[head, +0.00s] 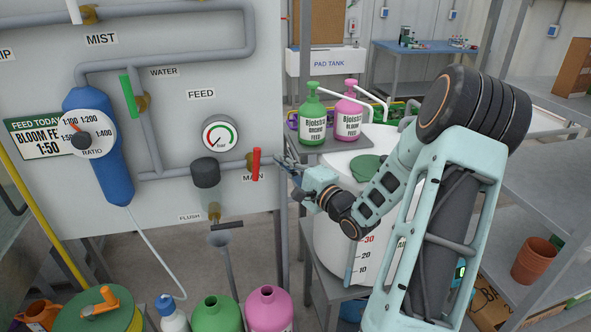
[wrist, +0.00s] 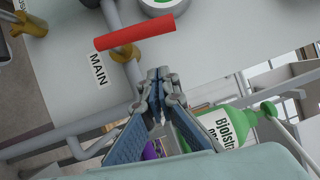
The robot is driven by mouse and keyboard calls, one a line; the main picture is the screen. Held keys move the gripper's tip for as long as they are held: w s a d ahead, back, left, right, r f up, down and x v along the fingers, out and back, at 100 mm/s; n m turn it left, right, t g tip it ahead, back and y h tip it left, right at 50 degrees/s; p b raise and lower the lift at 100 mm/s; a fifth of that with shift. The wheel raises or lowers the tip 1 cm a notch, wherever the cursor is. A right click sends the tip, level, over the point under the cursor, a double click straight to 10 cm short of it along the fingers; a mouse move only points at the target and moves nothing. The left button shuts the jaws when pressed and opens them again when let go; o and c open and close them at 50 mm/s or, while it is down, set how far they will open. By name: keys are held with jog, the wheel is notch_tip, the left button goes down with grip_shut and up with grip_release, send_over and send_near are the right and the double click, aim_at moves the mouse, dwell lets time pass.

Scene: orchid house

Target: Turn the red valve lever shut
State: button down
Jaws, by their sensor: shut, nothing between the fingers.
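The red valve lever (head: 256,164) stands upright beside the MAIN label on the grey panel, on a brass valve body, and lies across the horizontal pipe. In the wrist view the red lever (wrist: 135,33) lies above and left of the fingertips, again crosswise to its pipe (wrist: 134,72). My gripper (head: 284,162) is just right of the lever near the panel's right edge, and it looks apart from it. In the wrist view my gripper (wrist: 160,75) has its fingertips together with nothing between them.
A green lever (head: 128,96) by the WATER label and a dark FLUSH handle (head: 225,226) are on the same panel. A pressure gauge (head: 219,135) sits left of the lever. A green bottle (head: 312,118) and pink bottle (head: 349,115) stand close behind my gripper, by the white tank (head: 335,235).

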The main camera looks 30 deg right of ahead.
aim_at(255, 161)
jog(key=shift+a+r, duration=0.2)
jog(key=shift+a, duration=1.45)
jog(key=shift+w+a+r+n+g+p, duration=0.1)
jog(key=shift+a+r+n+g+p, duration=0.1)
jog(key=shift+a+n+p, duration=0.35)
jog(key=shift+a+r+n+g+p, duration=0.1)
jog(key=shift+a+n+g+p, duration=0.1)
jog(key=shift+a+n+p, duration=0.3)
